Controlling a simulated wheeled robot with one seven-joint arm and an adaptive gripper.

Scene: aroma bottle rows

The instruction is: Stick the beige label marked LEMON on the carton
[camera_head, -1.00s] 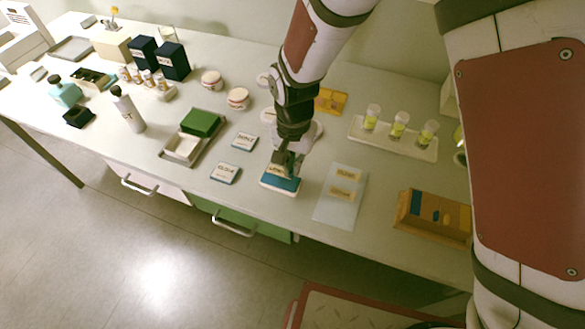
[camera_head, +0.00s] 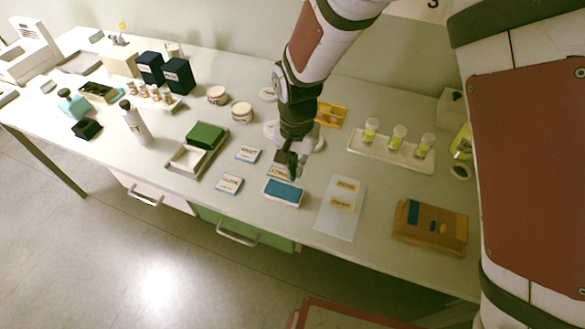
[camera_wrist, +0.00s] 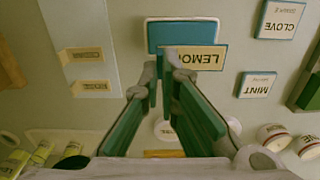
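The beige LEMON label (camera_wrist: 203,59) is pinched by one end between the fingertips of my gripper (camera_wrist: 163,72) in the wrist view; its lettering appears upside down there. In the head view the label (camera_head: 278,172) shows beside my gripper (camera_head: 293,172), at the rear edge of a blue pad in a white tray (camera_head: 283,192). I cannot tell whether the label touches the pad. Two dark blue boxes (camera_head: 177,76) with pale labels and a plain cream box (camera_head: 121,64) stand at the back left; which is the carton is not clear.
A pale sheet (camera_head: 330,222) with two beige labels lies right of the pad. CLOVE (camera_head: 229,185) and MINT (camera_head: 247,154) tiles lie left. A green-pad tray (camera_head: 186,159), a white bottle (camera_head: 135,124), a vial rack (camera_head: 392,153) and a wooden box (camera_head: 430,228) stand around.

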